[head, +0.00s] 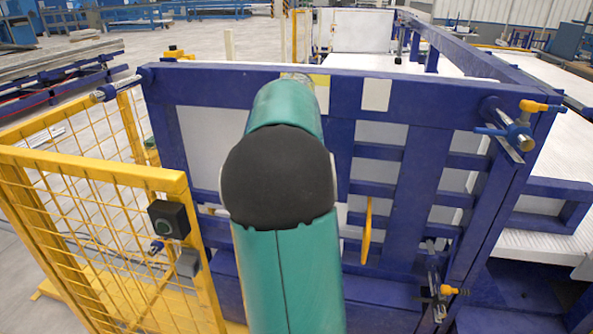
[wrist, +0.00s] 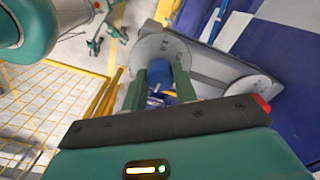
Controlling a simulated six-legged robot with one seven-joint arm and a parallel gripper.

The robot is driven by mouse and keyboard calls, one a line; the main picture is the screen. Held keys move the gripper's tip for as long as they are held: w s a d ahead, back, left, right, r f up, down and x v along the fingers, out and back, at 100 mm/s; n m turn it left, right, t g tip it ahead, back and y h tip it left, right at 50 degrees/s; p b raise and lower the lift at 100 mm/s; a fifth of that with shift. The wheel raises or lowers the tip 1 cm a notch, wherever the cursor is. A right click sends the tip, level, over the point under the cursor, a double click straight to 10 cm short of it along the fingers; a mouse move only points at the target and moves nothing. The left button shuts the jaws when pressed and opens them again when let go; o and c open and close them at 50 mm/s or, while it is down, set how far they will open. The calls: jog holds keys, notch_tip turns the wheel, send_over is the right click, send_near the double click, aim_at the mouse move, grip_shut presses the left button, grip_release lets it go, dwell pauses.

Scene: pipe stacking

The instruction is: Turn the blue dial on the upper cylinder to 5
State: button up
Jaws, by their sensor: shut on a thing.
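In the wrist view, my gripper (wrist: 160,73) has its two green fingers on either side of a blue dial (wrist: 159,78) and is shut on it. The dial sits in front of a pale round face (wrist: 172,46) with small dark marks, too small to read. The fingers hide the face's lower part, so I cannot tell which number the dial points to. A second pale round face (wrist: 253,88) shows to the right on the same grey panel (wrist: 209,67). In the head view my arm covers the gripper and the dial.
In the head view, a blue frame (head: 410,104) with pale panels stands in front of me. A yellow mesh fence (head: 95,165) with a black box (head: 169,219) is at left. Pipe ends with yellow handles (head: 541,106) stick out at right. A yellow plate (head: 366,232) hangs right of my arm.

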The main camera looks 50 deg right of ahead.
jog(key=shift+m, duration=0.8)
jog(key=o, duration=1)
notch_tip(320, 180, up, 14)
jog(key=shift+f, duration=0.1)
jog(key=shift+s, duration=0.1)
dwell(0.3)
